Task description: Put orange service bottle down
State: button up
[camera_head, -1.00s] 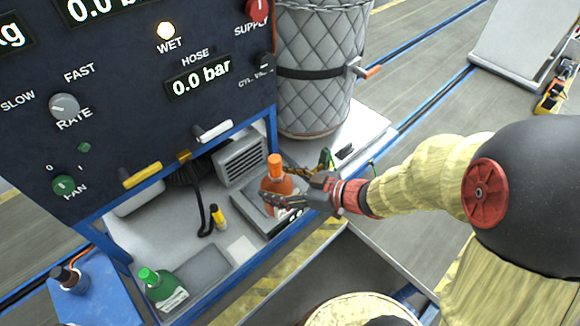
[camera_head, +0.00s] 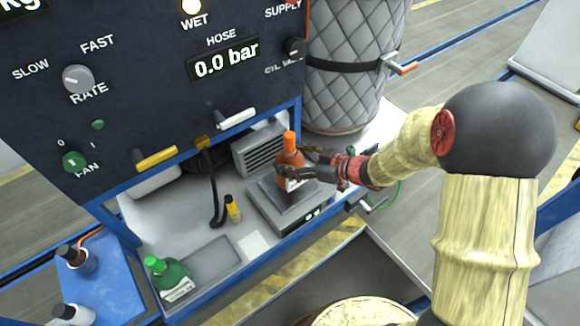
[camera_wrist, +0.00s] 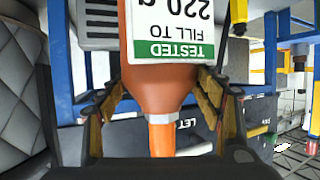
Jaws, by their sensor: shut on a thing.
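The orange service bottle (camera_head: 289,165) with an orange cap is upright at the grey scale (camera_head: 287,205) on the bench shelf. I cannot tell whether its base touches the scale plate. My gripper (camera_head: 291,170) reaches in from the right and is shut around the bottle. In the wrist view the bottle (camera_wrist: 155,85) appears upside down, with a white and green label reading "TESTED FILL TO 220 g". The pads of my gripper (camera_wrist: 162,100) flank its body on both sides. The bottle's far side is hidden.
A green bottle (camera_head: 169,277) stands at the shelf's front left beside a grey flat pad (camera_head: 212,262). A small yellow-capped tube (camera_head: 232,208) is left of the scale. A vented grey box (camera_head: 260,150) stands behind. The control panel (camera_head: 150,90) overhangs the shelf.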

aim_at(290, 164)
jog(key=shift+w+a+f, duration=0.1)
jog(key=shift+w+f, duration=0.45)
jog(key=shift+w+f+b, duration=0.15)
jog(key=shift+f+b, duration=0.25)
jog(key=shift+f, duration=0.5)
jog(key=shift+w+f+b, duration=0.1)
jog(key=shift+f+b, duration=0.3)
jog(key=shift+f, duration=0.6)
jog(key=o, duration=2.1)
jog(key=shift+s, duration=0.1)
jog(key=p+v, duration=0.3)
jog(key=v, duration=0.9)
